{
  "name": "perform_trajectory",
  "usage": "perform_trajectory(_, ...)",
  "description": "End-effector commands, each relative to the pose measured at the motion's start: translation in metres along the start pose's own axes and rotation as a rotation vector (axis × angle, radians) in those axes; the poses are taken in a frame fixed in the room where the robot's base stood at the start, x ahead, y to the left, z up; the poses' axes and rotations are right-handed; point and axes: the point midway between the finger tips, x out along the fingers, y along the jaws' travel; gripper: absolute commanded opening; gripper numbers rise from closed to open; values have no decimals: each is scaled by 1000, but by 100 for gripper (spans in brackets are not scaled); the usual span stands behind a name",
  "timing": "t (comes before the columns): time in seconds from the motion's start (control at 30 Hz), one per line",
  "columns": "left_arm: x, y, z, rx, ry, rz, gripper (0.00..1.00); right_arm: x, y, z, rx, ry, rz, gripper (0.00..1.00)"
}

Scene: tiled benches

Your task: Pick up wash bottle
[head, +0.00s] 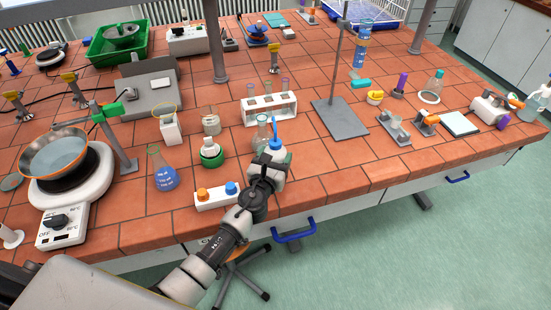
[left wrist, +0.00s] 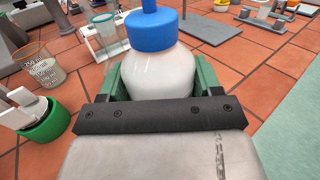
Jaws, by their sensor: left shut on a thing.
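The wash bottle is a white round-shouldered bottle with a blue cap (head: 275,134), near the front edge of the bench in the head view. My left gripper (head: 268,168) reaches it from the front. In the left wrist view the white bottle body (left wrist: 157,72) stands upright between the green fingers of the left gripper (left wrist: 160,88), which are shut on it. The bottle's lower part is hidden by the gripper, and I cannot tell whether its base touches the tiles. My right gripper is not in view.
A white block with orange and blue knobs (head: 216,195) sits just left of the gripper. A green-based holder (head: 211,157), a blue-liquid flask (head: 165,178) and a test tube rack (head: 268,108) are close by. Tiles right of the bottle, before the stand base (head: 340,119), are clear.

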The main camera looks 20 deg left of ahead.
Motion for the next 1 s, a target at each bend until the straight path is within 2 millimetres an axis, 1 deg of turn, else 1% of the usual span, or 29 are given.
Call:
perform_trajectory(0.03, 0, 0, 19, -1, -3, 0, 53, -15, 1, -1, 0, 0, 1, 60)
perform_trajectory(0.07, -8, -6, 19, -2, -1, -2, 53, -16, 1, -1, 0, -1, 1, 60)
perform_trajectory(0.23, -42, -28, 42, -4, -1, -2, 53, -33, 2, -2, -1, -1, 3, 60)
perform_trajectory(0.3, -55, -38, 50, -3, -2, -2, 53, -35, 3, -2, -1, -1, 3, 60)
perform_trajectory(0.4, -71, -49, 60, -3, -2, -3, 53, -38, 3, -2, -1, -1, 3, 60)
perform_trajectory(0.5, -83, -57, 68, -1, -2, -2, 53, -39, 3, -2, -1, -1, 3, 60)
perform_trajectory(0.7, -95, -65, 76, 0, -2, -1, 53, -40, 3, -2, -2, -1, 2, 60)
perform_trajectory(1.0, -96, -66, 77, 0, -2, 0, 53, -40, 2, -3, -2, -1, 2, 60)
